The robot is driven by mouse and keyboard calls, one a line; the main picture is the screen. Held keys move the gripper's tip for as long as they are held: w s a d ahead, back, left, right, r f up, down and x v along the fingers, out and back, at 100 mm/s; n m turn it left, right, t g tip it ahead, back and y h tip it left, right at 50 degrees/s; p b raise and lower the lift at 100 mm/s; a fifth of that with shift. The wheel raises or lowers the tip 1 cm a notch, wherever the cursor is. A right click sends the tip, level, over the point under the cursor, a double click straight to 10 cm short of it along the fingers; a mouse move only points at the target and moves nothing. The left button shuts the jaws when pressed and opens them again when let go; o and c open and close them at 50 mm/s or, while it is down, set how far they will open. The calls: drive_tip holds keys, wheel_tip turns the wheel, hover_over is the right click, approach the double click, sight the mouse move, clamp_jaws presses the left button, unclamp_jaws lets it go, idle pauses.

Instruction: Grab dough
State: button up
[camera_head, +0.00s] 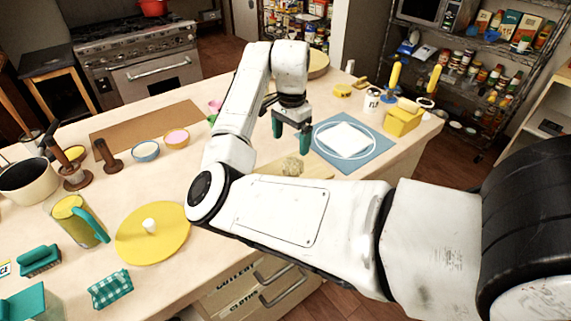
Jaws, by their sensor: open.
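The dough (291,166) is a small lumpy beige mass on a light wooden board (318,168) near the middle of the counter. My arm crosses in front and hides part of the board. My gripper (291,146) has teal fingers pointing down. It is open, with its fingers spread apart and nothing seen between them. It is above and slightly behind the dough in the picture, and I cannot tell its exact height.
A blue mat (327,154) with a white square sheet lies right of my gripper. A yellow box (402,120) stands further right. A brown mat (120,135), bowls (146,152) and a yellow disc (135,245) are on the left.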

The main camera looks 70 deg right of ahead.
sight(292, 161)
wheel_tip(292, 161, down, 3)
drive_tip(key=shift+f, duration=0.2)
drive_tip(key=shift+s+a+f+p, duration=0.15)
drive_tip(key=shift+f+p, duration=0.35)
drive_tip(key=shift+f, duration=0.9)
drive_tip(key=shift+s+f+p, duration=0.2)
drive_tip(key=shift+f+p, duration=0.25)
drive_tip(key=shift+f, duration=0.95)
drive_tip(key=shift+c, duration=0.3)
drive_tip(key=c, duration=1.1)
